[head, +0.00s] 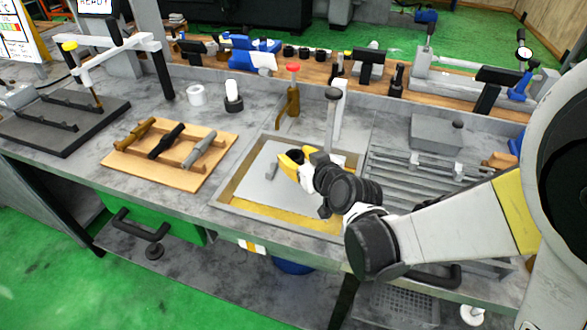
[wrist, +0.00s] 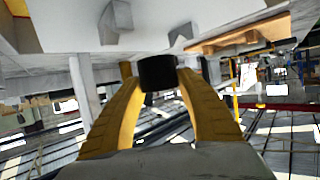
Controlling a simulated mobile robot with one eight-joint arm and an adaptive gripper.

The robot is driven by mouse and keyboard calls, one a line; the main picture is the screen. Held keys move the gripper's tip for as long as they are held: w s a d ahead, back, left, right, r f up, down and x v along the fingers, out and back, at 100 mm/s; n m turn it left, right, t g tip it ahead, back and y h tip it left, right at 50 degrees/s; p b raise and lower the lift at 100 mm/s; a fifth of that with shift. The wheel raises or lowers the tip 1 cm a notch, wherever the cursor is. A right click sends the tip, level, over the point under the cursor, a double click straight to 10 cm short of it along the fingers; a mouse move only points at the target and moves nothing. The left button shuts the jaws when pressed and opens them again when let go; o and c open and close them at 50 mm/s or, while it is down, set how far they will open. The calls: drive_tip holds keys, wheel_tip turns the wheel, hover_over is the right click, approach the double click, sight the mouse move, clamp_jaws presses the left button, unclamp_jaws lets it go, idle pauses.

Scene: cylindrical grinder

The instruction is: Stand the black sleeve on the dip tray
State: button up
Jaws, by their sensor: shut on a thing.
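My gripper (head: 294,164) has yellow fingers, shut on a small black sleeve (head: 298,155). The sleeve also shows between the fingertips in the wrist view (wrist: 157,73). The gripper is over the right part of the dip tray (head: 239,168), a tan-framed basin with a pale plate (head: 257,187) and a yellow strip along its front. A small grey block (head: 271,171) stands on the plate, left of the gripper. The wrist view shows the pale plate (wrist: 65,25) close to the sleeve. I cannot tell whether the sleeve touches it.
A wooden board (head: 122,162) with several rods lies left of the tray. A white ring (head: 196,95) and a white-and-black stack (head: 233,96) stand behind it. A red-knobbed post (head: 292,90) and a grey-knobbed post (head: 331,118) rise behind the tray. Slatted metal (head: 425,185) lies right.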

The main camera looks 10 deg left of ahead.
drive_tip(key=shift+w+a+f, duration=0.15)
drive_tip(key=shift+a+f, duration=0.25)
drive_tip(key=shift+a, duration=0.15)
drive_tip(key=shift+f+b, duration=1.2)
drive_tip(key=shift+f, duration=0.65)
drive_tip(key=shift+f, duration=0.1)
drive_tip(key=shift+f, duration=0.15)
drive_tip(key=o, duration=1.4)
drive_tip(key=shift+c, duration=0.2)
drive_tip(key=shift+r, duration=0.2)
